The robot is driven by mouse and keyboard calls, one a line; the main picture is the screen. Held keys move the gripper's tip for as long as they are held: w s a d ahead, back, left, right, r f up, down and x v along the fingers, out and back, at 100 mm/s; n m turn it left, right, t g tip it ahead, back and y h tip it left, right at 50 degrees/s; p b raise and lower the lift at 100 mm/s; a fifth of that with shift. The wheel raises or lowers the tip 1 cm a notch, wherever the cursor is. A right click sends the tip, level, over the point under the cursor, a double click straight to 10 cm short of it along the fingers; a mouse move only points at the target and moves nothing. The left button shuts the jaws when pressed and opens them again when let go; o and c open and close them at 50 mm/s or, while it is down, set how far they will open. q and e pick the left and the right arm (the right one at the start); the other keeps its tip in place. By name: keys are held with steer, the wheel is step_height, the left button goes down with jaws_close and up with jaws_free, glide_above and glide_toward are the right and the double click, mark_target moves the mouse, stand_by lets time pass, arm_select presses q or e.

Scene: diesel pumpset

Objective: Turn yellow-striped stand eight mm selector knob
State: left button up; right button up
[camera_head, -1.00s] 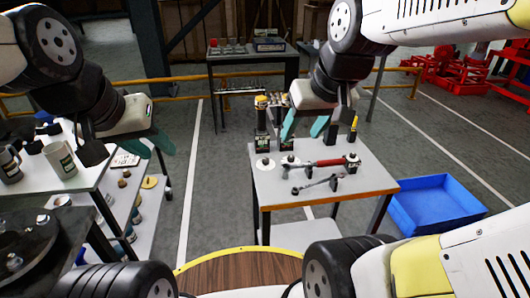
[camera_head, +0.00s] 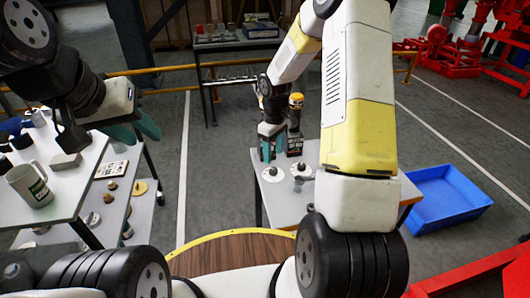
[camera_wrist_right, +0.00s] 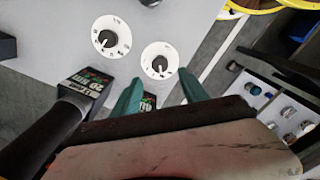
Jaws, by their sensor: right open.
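Two white dials with black knobs lie on the grey table top. The left dial (camera_head: 272,174) and the right dial (camera_head: 302,170) show in the head view. In the right wrist view one dial (camera_wrist_right: 159,60) is just ahead of my right gripper (camera_wrist_right: 161,80), and the other (camera_wrist_right: 110,37) is to its left. My right gripper (camera_head: 269,150) is open, its fingers above and behind the left dial, apart from its knob. A dark labelled stand (camera_head: 295,143) with a yellow-topped tool is beside it. Another labelled stand (camera_wrist_right: 148,102) is mostly hidden by the gripper. My left gripper (camera_head: 136,130) is open and empty at far left.
My right arm covers much of the table (camera_head: 262,200) in the head view. A blue bin (camera_head: 440,195) stands on the floor at right. A white shelf unit (camera_head: 75,190) with mugs is at left. A back table (camera_head: 235,40) stands beyond a yellow rail.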

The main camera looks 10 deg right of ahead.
mark_target(273, 169)
step_height(273, 169, down, 7)
steer(key=shift+f, duration=0.2)
stand_by(0.3)
jaws_close()
steer(key=shift+d+m, duration=0.1)
steer(key=shift+m, duration=3.3)
